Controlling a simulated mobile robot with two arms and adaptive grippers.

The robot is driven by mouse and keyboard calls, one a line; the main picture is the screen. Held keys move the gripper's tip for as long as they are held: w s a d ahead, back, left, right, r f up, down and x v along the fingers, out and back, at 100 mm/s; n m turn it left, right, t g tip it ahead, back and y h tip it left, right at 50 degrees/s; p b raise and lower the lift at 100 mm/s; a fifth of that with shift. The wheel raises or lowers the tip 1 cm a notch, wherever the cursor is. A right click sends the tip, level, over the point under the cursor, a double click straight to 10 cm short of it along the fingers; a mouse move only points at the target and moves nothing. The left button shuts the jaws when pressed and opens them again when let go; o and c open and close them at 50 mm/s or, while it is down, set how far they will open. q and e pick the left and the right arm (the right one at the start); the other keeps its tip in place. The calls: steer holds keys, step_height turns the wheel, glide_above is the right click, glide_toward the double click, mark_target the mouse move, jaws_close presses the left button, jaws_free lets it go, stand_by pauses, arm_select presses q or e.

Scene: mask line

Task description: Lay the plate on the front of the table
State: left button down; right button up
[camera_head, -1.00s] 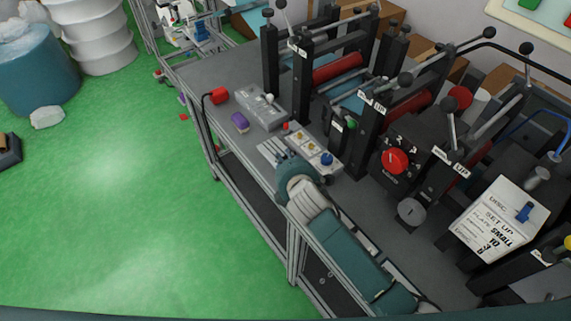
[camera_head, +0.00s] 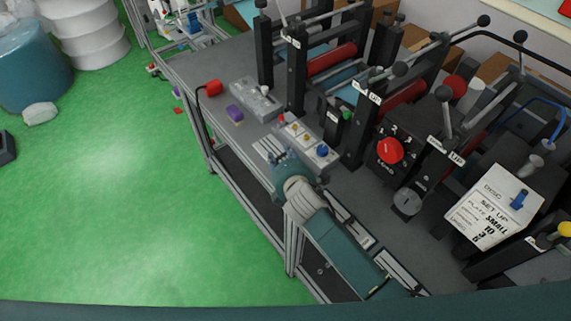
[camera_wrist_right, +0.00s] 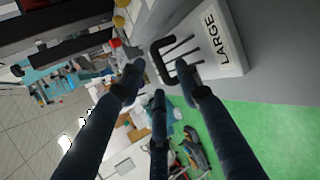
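A pale plate (camera_head: 268,149) with dark slots lies on the table near its front edge. In the right wrist view, a pale piece marked LARGE (camera_wrist_right: 226,40) with dark slots and a black handle-like loop (camera_wrist_right: 160,62) lies just beyond the fingers. My right gripper (camera_head: 282,157) is low over the table edge beside the slotted plate. In the wrist view its dark fingers (camera_wrist_right: 161,72) are spread, with the loop near the tips and no visible grip on it. My left gripper is not in view.
More slotted pieces (camera_head: 351,229) lie behind my forearm. Green floor (camera_head: 120,220) is open in front.

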steer(key=b+v, duration=0.1)
steer(key=v, duration=1)
